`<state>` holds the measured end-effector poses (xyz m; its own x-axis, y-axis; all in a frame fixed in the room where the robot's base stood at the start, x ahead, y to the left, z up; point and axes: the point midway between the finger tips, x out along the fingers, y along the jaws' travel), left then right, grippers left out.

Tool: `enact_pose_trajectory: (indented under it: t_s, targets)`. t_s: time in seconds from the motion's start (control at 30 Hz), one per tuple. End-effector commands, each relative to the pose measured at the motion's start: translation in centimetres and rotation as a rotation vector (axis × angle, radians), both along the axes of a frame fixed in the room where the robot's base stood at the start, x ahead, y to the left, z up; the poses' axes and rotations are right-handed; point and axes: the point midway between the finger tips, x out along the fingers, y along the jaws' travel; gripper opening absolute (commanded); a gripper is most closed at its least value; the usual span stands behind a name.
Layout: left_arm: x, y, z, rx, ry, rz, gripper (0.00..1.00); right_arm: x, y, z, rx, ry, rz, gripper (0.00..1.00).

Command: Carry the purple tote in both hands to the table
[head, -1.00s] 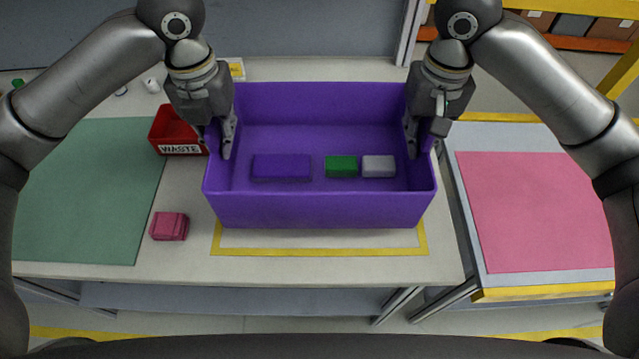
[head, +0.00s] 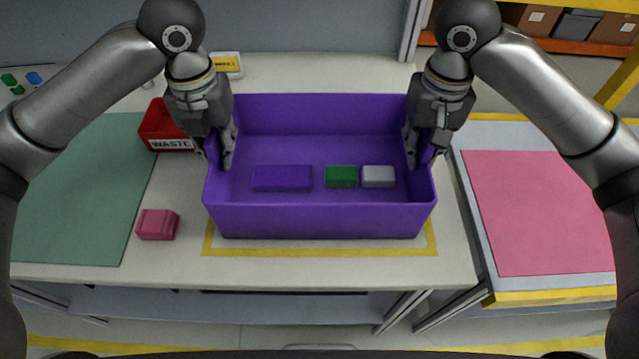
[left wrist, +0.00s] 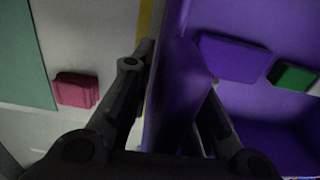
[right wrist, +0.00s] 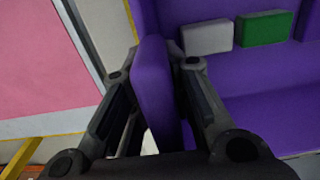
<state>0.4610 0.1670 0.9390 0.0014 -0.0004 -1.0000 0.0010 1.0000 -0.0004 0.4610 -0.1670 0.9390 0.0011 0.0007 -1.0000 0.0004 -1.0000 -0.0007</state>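The purple tote (head: 320,220) is upright and level over the yellow-outlined place on the pale table (head: 108,270). Whether its base touches the table I cannot tell. A purple block (head: 282,178), a green block (head: 341,176) and a light grey block (head: 378,176) lie inside it. My left gripper (head: 218,155) is shut on the tote's left wall, with one finger on each side of the wall (left wrist: 168,95). My right gripper (head: 425,152) is shut on the right wall, which shows between its fingers in the right wrist view (right wrist: 152,90).
A red waste bin (head: 160,128) and a pink-red block (head: 157,225) stand left of the tote. A green mat (head: 75,190) lies further left. A pink mat (head: 540,210) lies on a separate surface to the right, across a gap. A yellow sign (head: 227,64) stands behind.

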Motion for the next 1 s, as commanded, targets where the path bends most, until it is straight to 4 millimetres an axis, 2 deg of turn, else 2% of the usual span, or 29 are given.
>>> enact_pose_trajectory:
  t_s: [0.03,0.13,0.53,0.67,0.83,1.0]
  targets:
    - [0.1,0.5,0.0,0.010,0.003,0.009,0.21,0.1,-0.5,0.1,-0.011,0.003,-0.009,0.21]
    - [0.0,0.3,0.0,0.008,0.003,0.007,0.34,0.0,-0.4,0.1,-0.009,0.003,-0.008,0.34]
    - [0.0,0.1,0.6,0.002,0.001,0.004,0.34,-0.1,-0.1,0.1,-0.003,0.003,-0.003,0.34]
    - [0.1,0.0,2.5,0.001,-0.002,0.003,0.34,-0.1,-0.1,0.1,-0.002,0.002,-0.002,0.34]
    - [0.1,0.1,6.4,0.004,-0.004,0.004,0.34,-0.1,0.0,0.1,-0.001,0.002,-0.002,0.34]
    - [0.1,0.1,9.1,0.005,-0.002,0.005,0.34,-0.1,0.0,0.1,-0.001,0.002,-0.001,0.34]
